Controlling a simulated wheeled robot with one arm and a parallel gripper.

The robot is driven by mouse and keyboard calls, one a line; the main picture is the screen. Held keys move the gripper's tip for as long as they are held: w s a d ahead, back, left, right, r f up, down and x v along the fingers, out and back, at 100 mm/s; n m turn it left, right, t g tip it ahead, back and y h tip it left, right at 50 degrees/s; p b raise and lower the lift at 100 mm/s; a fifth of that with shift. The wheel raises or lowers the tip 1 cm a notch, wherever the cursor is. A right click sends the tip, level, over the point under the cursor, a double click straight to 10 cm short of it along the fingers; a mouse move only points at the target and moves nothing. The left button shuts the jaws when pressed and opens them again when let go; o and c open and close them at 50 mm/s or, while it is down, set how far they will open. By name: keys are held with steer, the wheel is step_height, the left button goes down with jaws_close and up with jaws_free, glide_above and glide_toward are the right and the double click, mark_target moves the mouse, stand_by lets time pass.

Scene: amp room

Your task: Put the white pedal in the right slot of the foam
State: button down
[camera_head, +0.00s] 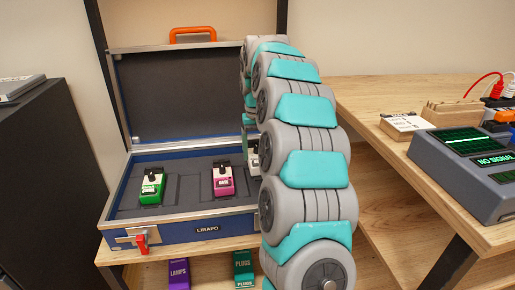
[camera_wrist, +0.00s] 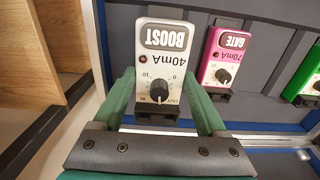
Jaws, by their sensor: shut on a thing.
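The white pedal (camera_wrist: 162,50), labelled BOOST, is between the two green fingers of my gripper (camera_wrist: 160,88) in the wrist view, shut on its sides. In the head view only a sliver of the white pedal (camera_head: 252,155) shows beside my arm, at the right end of the case. The dark foam (camera_head: 188,187) lines the open blue case. The white pedal is over the right end of the foam; my arm hides the right slot, and I cannot tell whether the pedal rests in it.
A pink GATE pedal (camera_head: 222,180) sits in the foam's middle and a green pedal (camera_head: 151,186) at its left. The case (camera_head: 170,232) has a raised lid (camera_head: 190,95) behind. A wooden desk (camera_head: 385,165) with a grey device (camera_head: 465,170) stands at right.

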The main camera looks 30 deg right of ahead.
steer(key=shift+f+b, duration=0.8)
steer(key=shift+f, duration=1.6)
steer(key=shift+s+f, duration=0.1)
steer(key=shift+f, duration=0.9)
stand_by(0.8)
jaws_free()
steer(key=shift+r, duration=0.15)
steer(key=shift+r+p, duration=1.25)
steer(key=shift+r, duration=2.15)
